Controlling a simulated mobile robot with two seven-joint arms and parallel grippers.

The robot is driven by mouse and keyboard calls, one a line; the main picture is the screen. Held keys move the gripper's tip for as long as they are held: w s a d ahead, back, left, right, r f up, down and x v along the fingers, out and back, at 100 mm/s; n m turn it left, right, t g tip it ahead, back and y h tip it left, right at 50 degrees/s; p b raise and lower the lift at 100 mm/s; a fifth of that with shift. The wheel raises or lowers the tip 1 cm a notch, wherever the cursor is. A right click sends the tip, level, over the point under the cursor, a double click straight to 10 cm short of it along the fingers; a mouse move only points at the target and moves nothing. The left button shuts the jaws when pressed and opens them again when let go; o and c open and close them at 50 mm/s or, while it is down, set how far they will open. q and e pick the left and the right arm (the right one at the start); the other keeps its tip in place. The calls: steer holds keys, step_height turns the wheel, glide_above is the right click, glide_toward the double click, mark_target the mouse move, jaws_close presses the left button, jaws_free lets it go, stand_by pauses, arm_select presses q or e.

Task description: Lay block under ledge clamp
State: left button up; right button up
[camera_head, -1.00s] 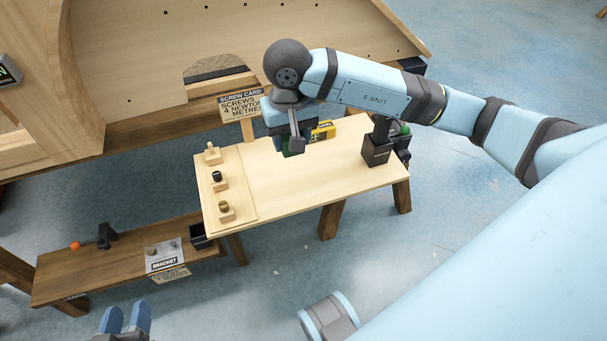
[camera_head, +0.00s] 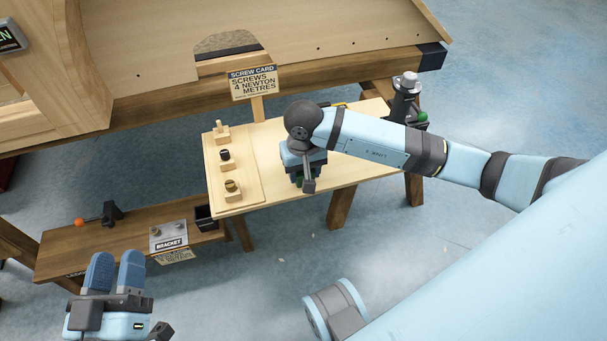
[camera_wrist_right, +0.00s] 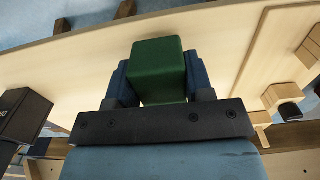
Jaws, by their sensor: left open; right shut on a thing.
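A green block (camera_wrist_right: 158,68) sits between the blue fingers of my right gripper (camera_wrist_right: 158,85) in the right wrist view. In the head view this gripper (camera_head: 304,182) is near the front edge of the light work table; its wrist mostly hides the block. My left gripper (camera_head: 116,264) is open and empty at the lower left, in front of the low dark bench. No part is clearly recognisable as the ledge clamp. A black upright piece (camera_head: 111,213) beside an orange knob (camera_head: 79,222) on the low bench could be a clamp, but I cannot tell.
The light table (camera_head: 268,195) carries a board with several small pegged blocks at its left. A black tool stand (camera_head: 405,105) is at its right end. A screw card sign (camera_head: 252,83) stands behind. The low bench (camera_head: 65,258) holds a bracket plate (camera_head: 169,237) and black bin (camera_head: 206,218).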

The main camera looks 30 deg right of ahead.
steer(key=shift+f, duration=0.75)
steer(key=o, duration=1.1)
steer(key=shift+c, duration=0.2)
